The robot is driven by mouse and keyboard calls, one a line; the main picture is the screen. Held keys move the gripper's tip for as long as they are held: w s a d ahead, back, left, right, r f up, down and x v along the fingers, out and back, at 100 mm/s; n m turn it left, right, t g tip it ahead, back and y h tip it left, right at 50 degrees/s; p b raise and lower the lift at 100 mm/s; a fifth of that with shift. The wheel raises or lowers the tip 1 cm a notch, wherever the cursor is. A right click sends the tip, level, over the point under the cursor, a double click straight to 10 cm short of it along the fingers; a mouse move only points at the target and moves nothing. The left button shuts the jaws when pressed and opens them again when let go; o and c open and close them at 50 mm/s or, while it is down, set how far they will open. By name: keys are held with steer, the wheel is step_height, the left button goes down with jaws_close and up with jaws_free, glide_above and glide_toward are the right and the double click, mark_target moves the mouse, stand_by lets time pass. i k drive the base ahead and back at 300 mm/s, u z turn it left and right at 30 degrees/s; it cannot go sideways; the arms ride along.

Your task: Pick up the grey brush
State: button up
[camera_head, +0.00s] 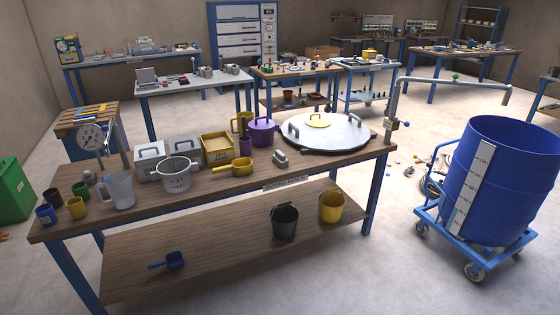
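A small light-grey object (281,160) lies on the top of the near wooden workbench (330,168), right of the yellow scoop and in front of the large round lid. It has a wider base and a raised upper part. It could be the grey brush, but it is too small in the picture to make out bristles. No other thing in view is plainly a grey brush. My gripper is not in view.
Beside it are a yellow scoop (236,167), a purple pot (262,134) and a large round lid (322,132). A clear pitcher (120,190) and small cups stand left. The blue drum (510,185) on a wheeled cart stands right. Floor is bare in front of the drum.

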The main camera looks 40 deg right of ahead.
mark_target(280, 159)
steer(key=z, duration=0.25)
steer(key=i, duration=1)
steer(key=u, duration=0.25)
